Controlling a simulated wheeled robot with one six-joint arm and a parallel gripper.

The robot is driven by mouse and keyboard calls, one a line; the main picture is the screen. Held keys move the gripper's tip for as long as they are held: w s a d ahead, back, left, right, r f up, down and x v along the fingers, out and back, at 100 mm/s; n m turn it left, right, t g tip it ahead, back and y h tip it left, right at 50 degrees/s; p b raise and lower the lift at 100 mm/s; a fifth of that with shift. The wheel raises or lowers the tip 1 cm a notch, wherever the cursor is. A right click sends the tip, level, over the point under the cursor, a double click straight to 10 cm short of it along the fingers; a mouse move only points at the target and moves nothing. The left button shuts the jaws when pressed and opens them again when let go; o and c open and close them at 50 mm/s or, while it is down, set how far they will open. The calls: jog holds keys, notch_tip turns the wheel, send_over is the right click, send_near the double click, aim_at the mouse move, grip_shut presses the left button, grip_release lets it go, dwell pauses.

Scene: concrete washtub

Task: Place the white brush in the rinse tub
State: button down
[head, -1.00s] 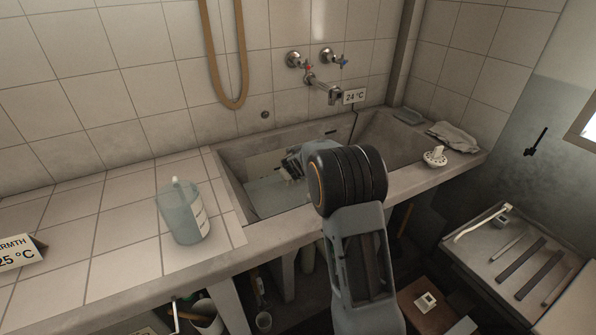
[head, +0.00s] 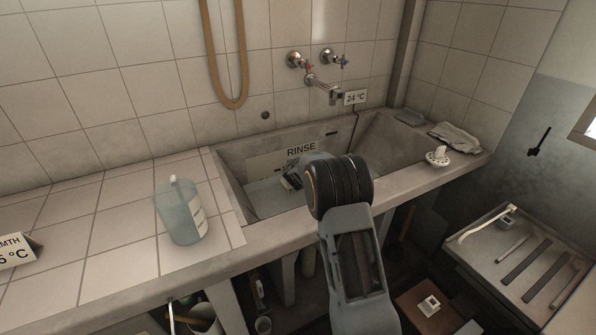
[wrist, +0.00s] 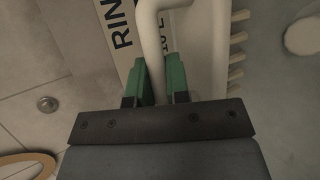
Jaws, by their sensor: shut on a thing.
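The white brush shows in the wrist view, with its bent round handle (wrist: 152,45) and a row of pale bristles (wrist: 238,50) facing right. My gripper (wrist: 156,78) has green fingers shut on the handle. In the head view my gripper (head: 291,178) is mostly hidden behind my own wrist, within the opening of the rinse tub. The rinse tub (head: 262,212) is the left concrete basin, with a RINSE sign on its back wall and water low inside. I cannot make out the brush clearly in the head view, nor whether it touches the tub.
A clear jug (head: 181,212) stands on the tiled counter left of the tub. A tap (head: 323,88) juts over the back rim. A white knobbed object (head: 438,157) and a grey cloth (head: 455,138) lie on the right ledge. A drainboard (head: 520,262) stands lower right.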

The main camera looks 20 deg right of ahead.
jog(key=shift+f+b, duration=0.6)
jog(key=shift+b, duration=0.35)
jog(key=c, duration=1.1)
grip_release()
jog(key=shift+r, duration=0.15)
jog(key=shift+r+p, duration=0.6)
jog(key=shift+p, duration=0.45)
jog(key=v, duration=1.2)
jog(key=shift+f, duration=0.15)
